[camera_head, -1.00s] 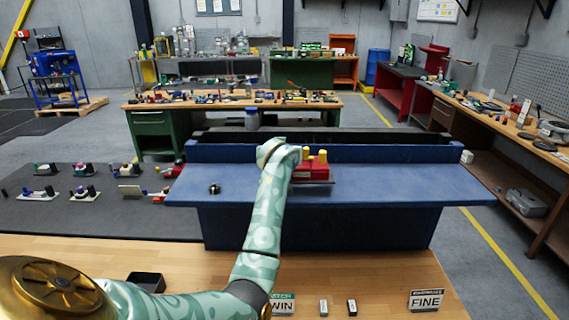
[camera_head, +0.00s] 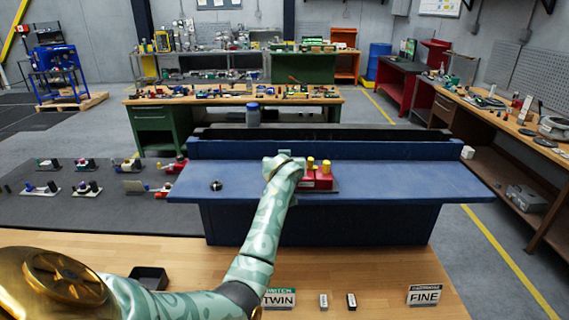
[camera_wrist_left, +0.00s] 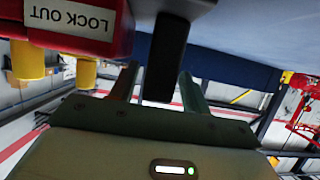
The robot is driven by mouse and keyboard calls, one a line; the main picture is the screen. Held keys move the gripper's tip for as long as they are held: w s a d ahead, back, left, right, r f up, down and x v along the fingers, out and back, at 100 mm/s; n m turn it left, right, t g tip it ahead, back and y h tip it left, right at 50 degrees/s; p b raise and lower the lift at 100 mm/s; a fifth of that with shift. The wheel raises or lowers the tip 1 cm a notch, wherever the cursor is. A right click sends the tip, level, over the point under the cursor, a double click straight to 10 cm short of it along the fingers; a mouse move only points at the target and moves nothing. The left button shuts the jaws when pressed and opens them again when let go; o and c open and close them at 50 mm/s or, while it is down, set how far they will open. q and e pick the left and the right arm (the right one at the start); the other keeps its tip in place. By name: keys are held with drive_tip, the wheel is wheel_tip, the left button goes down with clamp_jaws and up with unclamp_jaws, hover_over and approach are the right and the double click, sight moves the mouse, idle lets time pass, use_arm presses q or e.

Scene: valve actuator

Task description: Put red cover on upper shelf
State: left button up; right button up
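In the head view a red block with yellow posts (camera_head: 320,180) sits on the blue bench top, just right of my left wrist. The left wrist view shows a red part with a "LOCK OUT" label (camera_wrist_left: 75,28) at upper left, close to the gripper, with yellow posts beside it. I cannot tell which red piece is the cover. My left gripper (camera_wrist_left: 158,70) has its fingers apart on either side of a dark bar (camera_wrist_left: 165,58), with narrow gaps visible. In the head view my wrist hides these fingers. My right gripper is not in view.
The blue bench (camera_head: 400,185) has a raised blue ledge (camera_head: 400,150) along its back. A small dark knob (camera_head: 216,185) sits on the bench's left. Labels reading TWIN (camera_head: 280,298) and FINE (camera_head: 424,295) stand on the wooden table in front. The bench's right half is clear.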

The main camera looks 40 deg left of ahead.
use_arm(q)
drive_tip(key=shift+d+r, duration=0.1)
drive_tip(key=shift+r, duration=0.05)
drive_tip(key=b+v, duration=0.1)
drive_tip(key=v, duration=1)
drive_tip(key=shift+s+d+r, duration=0.15)
drive_tip(key=shift+s, duration=0.15)
